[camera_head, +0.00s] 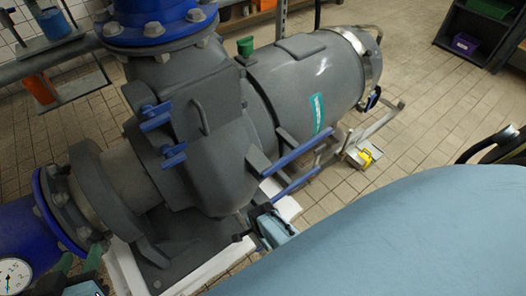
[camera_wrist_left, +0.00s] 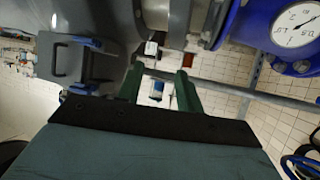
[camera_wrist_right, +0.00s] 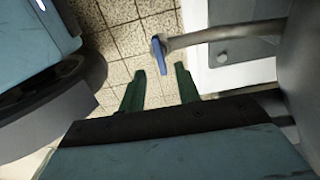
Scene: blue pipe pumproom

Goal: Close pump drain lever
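In the right wrist view a small blue lever (camera_wrist_right: 159,56) sits at the end of a grey pipe (camera_wrist_right: 215,35) that comes from the pump side. My right gripper (camera_wrist_right: 160,82) is open, and the lever shows between and just beyond its green fingertips. I cannot tell whether they touch. In the head view the light blue wrist of my right arm is beside the pump base, and its fingers are not clear. My left gripper (camera_head: 80,260) is open and empty at the lower left, near the pump's inlet flange; it also shows in the left wrist view (camera_wrist_left: 160,72).
The big grey pump (camera_head: 225,125) fills the middle, with blue handles (camera_head: 155,115) on its side and long blue bars (camera_head: 300,182) at its right. A dial gauge (camera_head: 12,275) is at lower left. Tiled floor (camera_head: 420,115) is open at right.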

